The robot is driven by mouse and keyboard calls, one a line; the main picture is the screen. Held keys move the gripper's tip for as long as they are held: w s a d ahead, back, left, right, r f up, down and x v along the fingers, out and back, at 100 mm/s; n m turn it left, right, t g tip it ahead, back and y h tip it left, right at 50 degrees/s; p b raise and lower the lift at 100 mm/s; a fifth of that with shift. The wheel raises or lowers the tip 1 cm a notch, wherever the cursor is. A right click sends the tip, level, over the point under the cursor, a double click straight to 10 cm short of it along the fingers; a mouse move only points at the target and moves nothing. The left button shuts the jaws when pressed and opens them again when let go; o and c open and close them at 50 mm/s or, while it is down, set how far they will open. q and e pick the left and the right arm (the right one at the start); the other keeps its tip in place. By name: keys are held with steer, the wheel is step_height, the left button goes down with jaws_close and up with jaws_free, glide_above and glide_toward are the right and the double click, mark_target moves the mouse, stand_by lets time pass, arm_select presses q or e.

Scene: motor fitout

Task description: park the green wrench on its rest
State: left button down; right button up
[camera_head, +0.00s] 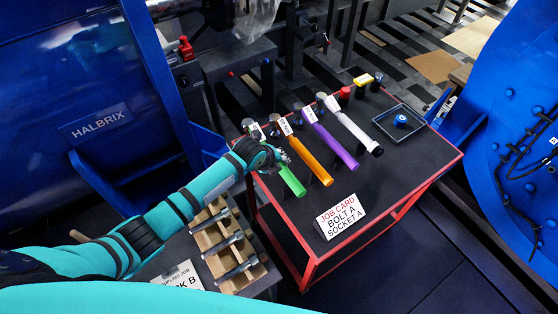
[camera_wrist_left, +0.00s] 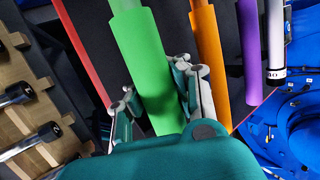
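The green wrench (camera_head: 292,180) is at the left end of a row of coloured-handled tools on the dark table top. My left gripper (camera_head: 276,158) is at the upper part of the green handle. In the left wrist view the green handle (camera_wrist_left: 140,55) runs between the two fingers of my left gripper (camera_wrist_left: 157,95), which appear to press on both its sides. I cannot tell whether the wrench is lifted. No rest is clearly identifiable. My right gripper is not in view.
Orange (camera_head: 312,160), purple (camera_head: 335,146) and white (camera_head: 355,130) handled tools lie close to the right. A job card (camera_head: 341,214) stands near the front edge. A tray (camera_head: 383,118) holds a blue part. A wooden rack (camera_head: 215,238) with metal pieces is left of the red-framed table (camera_head: 408,211).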

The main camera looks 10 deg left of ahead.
arm_select(q)
steer(key=shift+w, duration=0.1)
stand_by(0.5)
steer(key=shift+p, duration=0.4)
stand_by(1.0)
steer(key=shift+f+b, duration=1.15)
steer(key=shift+f, duration=0.35)
steer(key=c, duration=1.2)
jaws_free()
steer(key=shift+s+f, duration=0.2)
steer(key=v, duration=1.2)
steer(key=shift+r, duration=0.15)
